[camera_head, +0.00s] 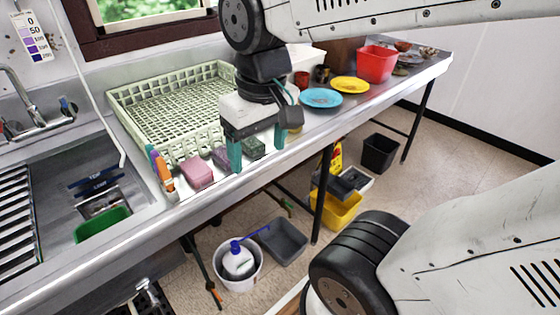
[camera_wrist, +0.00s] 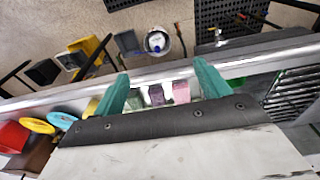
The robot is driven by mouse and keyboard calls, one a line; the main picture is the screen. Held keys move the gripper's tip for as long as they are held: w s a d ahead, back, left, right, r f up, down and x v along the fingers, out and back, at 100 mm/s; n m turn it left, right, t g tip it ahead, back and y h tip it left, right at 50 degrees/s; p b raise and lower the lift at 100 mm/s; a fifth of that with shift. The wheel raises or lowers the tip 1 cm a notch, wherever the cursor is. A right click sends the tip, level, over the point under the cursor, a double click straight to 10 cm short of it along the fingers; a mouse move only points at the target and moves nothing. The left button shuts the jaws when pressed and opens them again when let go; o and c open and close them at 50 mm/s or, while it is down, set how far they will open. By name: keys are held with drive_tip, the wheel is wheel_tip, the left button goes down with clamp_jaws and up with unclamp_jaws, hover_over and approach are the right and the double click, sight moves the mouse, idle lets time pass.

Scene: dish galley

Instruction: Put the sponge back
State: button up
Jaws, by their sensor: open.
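Three block-like sponges lie in a row near the counter's front edge: a pink sponge (camera_head: 198,172), a purple sponge (camera_head: 223,158) and a dark green sponge (camera_head: 253,148). My gripper (camera_head: 257,153) is open, fingers pointing down, around or just above the green sponge; I cannot tell if they touch it. In the wrist view, the pink sponge (camera_wrist: 181,92) and purple sponge (camera_wrist: 156,95) show beyond the open gripper (camera_wrist: 160,75). I cannot tell which sponge the task means. A green container (camera_head: 103,226) is in the sink.
A pale green dish rack (camera_head: 172,105) stands behind the sponges. Colourful bottles or brushes (camera_head: 160,170) stand left of the pink sponge. A blue plate (camera_head: 320,98), yellow plate (camera_head: 350,85) and red bin (camera_head: 377,64) are to the right. The sink (camera_head: 60,190) opens at the left.

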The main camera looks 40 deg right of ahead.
drive_tip(key=s, duration=0.5)
drive_tip(key=shift+s+d+f, duration=0.1)
drive_tip(key=shift+d+f, duration=0.05)
drive_tip(key=shift+f, duration=0.25)
idle(0.7)
